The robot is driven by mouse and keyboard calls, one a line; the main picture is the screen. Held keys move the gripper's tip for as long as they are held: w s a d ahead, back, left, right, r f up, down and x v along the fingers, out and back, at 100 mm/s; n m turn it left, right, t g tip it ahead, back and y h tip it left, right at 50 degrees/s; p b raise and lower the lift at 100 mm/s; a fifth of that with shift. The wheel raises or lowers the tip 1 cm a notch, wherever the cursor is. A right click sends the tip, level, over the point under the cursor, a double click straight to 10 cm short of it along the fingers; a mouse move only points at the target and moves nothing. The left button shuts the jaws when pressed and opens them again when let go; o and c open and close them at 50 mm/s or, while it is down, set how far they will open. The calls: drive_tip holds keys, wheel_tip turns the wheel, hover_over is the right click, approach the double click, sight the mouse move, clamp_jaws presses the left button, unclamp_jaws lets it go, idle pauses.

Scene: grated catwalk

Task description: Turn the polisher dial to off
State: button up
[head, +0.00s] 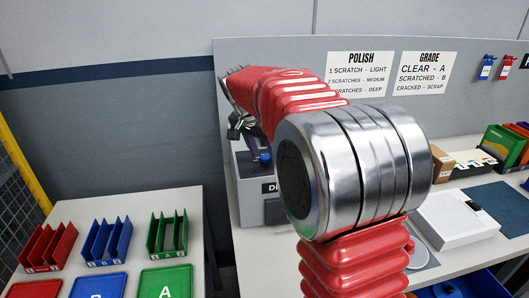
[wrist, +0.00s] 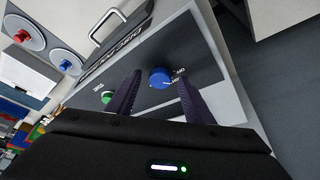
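The blue dial (wrist: 161,77) sits on the dark front panel of a grey machine (wrist: 205,65), with small white markings to its right that I cannot read for certain. A white pointer line on the dial cannot be made out clearly. My gripper (wrist: 159,79) is open, its dark fingers apart on either side of the dial in the wrist view; whether they touch it cannot be told. In the head view the dial (head: 265,158) shows beside the dark fingers (head: 252,148), and my red arm hides much of the machine.
A green button (wrist: 107,97) is left of the dial, and a handle (wrist: 107,25) stands above. Red, blue and green bins (head: 166,232) stand on the left table. A white box (head: 455,218) lies on the right bench. A gap separates the tables.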

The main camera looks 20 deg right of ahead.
drive_tip(key=c, duration=1)
drive_tip(key=shift+c, duration=0.2)
drive_tip(key=shift+s+d+n+t+y, duration=0.15)
drive_tip(key=shift+n+t+y, duration=0.3)
drive_tip(key=shift+n, duration=1.15)
drive_tip(key=o, duration=1)
drive_tip(key=shift+o, duration=0.2)
drive_tip(key=v, duration=1.3)
drive_tip(key=shift+a+r, duration=0.3)
